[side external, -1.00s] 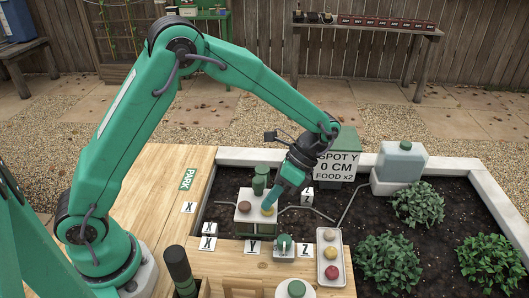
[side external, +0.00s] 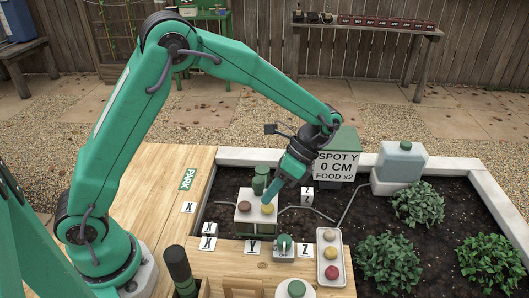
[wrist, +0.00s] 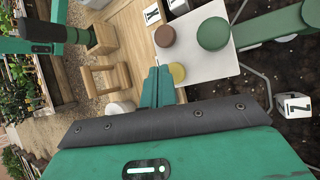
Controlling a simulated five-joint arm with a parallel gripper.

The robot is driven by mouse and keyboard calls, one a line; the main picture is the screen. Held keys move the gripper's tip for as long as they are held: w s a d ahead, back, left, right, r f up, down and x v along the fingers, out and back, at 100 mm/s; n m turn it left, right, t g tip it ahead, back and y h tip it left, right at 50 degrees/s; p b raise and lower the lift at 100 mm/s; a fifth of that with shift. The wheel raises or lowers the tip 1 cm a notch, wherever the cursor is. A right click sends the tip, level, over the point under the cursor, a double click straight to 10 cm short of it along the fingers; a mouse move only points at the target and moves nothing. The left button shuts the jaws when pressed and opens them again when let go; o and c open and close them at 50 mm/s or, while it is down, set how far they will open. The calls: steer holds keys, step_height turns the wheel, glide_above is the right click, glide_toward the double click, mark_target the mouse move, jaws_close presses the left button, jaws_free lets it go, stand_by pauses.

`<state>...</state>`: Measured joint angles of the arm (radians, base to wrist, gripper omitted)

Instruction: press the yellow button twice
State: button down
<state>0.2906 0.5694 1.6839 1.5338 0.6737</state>
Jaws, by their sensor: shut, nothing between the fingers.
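The yellow button (side external: 267,210) sits on top of a pale box (side external: 250,220), to the right of a brown button (side external: 243,207). My gripper (side external: 268,198) is shut and empty, pointing down with its tips just above the yellow button. A small gap seems to show between them. In the wrist view my shut fingers (wrist: 158,76) are beside the yellow button (wrist: 177,73), which shows just right of the tips. The brown button (wrist: 164,36) and a green round top (wrist: 213,34) lie beyond it.
A sign (side external: 336,166) reads "SPOT Y 0 CM FOOD x2". Leafy plants (side external: 388,262) grow in the soil at right.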

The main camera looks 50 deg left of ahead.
mark_target(271, 206)
steer(key=shift+r, duration=2.55)
stand_by(0.9)
step_height(271, 206, up, 4)
steer(key=shift+a+f, duration=0.1)
steer(key=shift+a, duration=0.05)
steer(key=shift+f, duration=0.2)
stand_by(0.3)
steer(key=shift+f, duration=4.25)
steer(key=shift+f, duration=0.4)
